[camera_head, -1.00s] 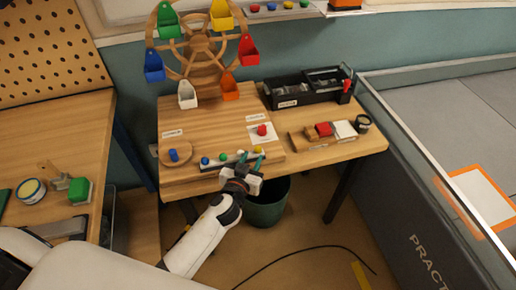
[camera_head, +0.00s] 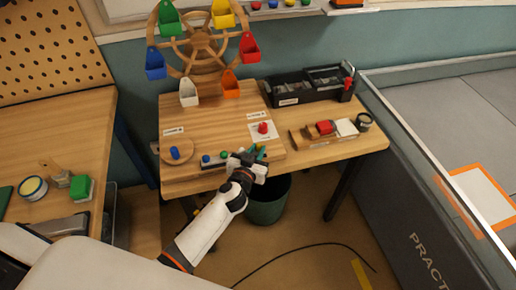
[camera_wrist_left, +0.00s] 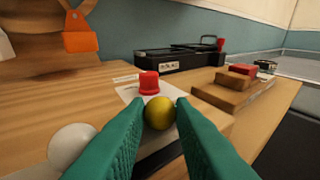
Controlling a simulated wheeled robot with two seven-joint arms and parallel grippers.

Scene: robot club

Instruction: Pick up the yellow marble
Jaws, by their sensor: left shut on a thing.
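The yellow marble (camera_wrist_left: 159,114) sits between the green fingertips of my left gripper (camera_wrist_left: 159,106) in the left wrist view. The fingers are closed on its two sides. In the head view my left gripper (camera_head: 255,153) is at the front edge of the wooden table, over the right end of the narrow marble rack (camera_head: 207,166), and largely hides the marble. I cannot tell whether the marble is clear of the rack. My right gripper is not in view.
A red piece (camera_head: 262,128) stands on a white card just behind. A wooden wheel with coloured cups (camera_head: 203,52) rises at the back. A black organiser (camera_head: 308,88) stands back right.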

